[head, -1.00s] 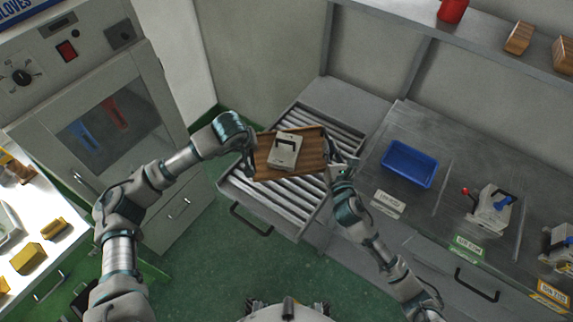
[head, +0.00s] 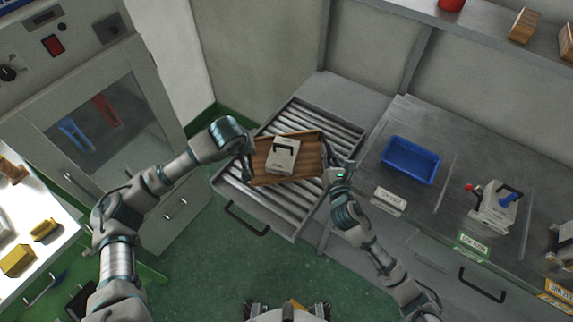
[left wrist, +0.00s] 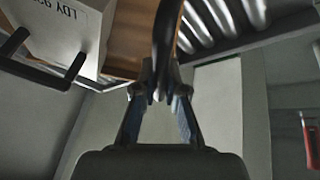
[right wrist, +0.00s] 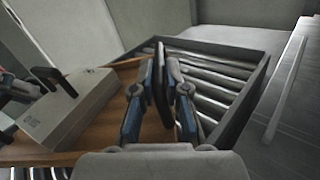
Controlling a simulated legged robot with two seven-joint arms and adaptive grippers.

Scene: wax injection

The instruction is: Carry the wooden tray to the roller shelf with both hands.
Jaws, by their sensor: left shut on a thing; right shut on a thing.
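The wooden tray (head: 302,160) is held level over the roller shelf (head: 232,188) in the head view. A grey box with a black handle (head: 282,155) rests on the tray. My left gripper (head: 247,165) is shut on the tray's left end; in the left wrist view (left wrist: 160,95) its fingers close around a dark handle. My right gripper (head: 328,168) is shut on the tray's right end; in the right wrist view (right wrist: 162,90) its fingers pinch a dark handle. The rollers (right wrist: 222,85) show beyond the tray. Whether the tray touches the rollers cannot be told.
A cabinet with a window (head: 95,120) stands at left. Yellow blocks (head: 18,262) lie on a bright table at lower left.

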